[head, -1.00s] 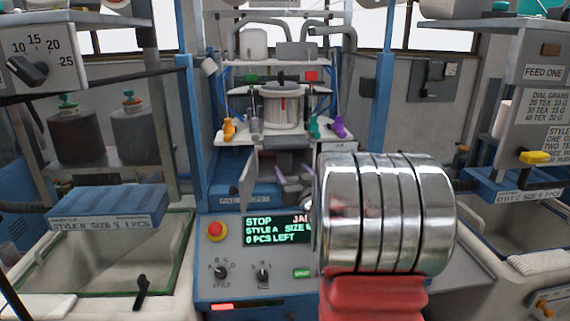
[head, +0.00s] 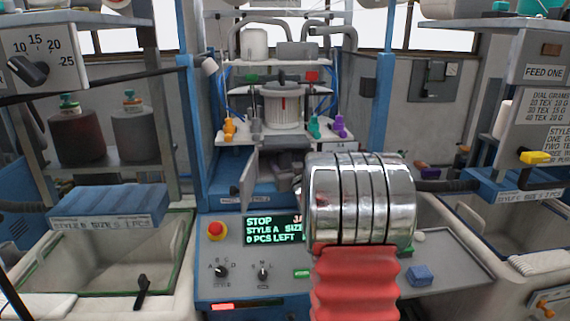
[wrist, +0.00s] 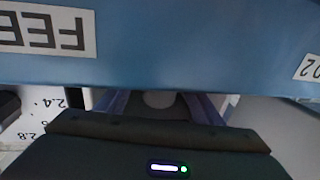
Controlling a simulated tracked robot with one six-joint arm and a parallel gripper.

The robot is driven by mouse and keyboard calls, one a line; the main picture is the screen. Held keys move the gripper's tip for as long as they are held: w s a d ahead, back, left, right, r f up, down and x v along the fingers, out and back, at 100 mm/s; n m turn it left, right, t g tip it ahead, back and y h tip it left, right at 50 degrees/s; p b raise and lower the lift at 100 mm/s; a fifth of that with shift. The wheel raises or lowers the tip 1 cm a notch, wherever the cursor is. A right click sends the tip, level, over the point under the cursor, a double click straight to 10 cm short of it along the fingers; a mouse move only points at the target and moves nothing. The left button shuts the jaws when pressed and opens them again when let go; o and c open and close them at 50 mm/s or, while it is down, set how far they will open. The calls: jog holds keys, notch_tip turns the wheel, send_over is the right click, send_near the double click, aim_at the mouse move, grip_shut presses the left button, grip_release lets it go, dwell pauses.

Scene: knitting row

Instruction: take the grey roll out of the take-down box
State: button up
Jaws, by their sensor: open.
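The take-down box is the opening under the knitting cylinder (head: 283,106) in the head view, with its grey door (head: 250,180) swung open to the left. My chrome and red arm covers its lower right part. My gripper (wrist: 158,104) shows in the wrist view as two purple fingers standing apart, partly cut off by the dark wrist housing. A pale grey rounded thing (wrist: 158,99) shows between the fingers; it may be the grey roll, but only a small part is visible. I cannot tell whether the fingers touch it. The gripper is hidden behind my arm in the head view.
A blue panel (wrist: 200,45) with upside-down lettering lies close across the top of the wrist view. The control panel (head: 230,290) reads STOP. A blue block (head: 419,275) lies on the right shelf. Bins stand left (head: 110,255) and right.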

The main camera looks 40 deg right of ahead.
aim_at(282, 153)
jog(key=shift+x, duration=2.2)
jog(key=shift+a, duration=0.1)
jog(key=shift+c, duration=0.5)
jog(key=c, duration=1)
jog(key=shift+r, duration=0.15)
jog(key=shift+r, duration=0.6)
jog(key=v, duration=1.8)
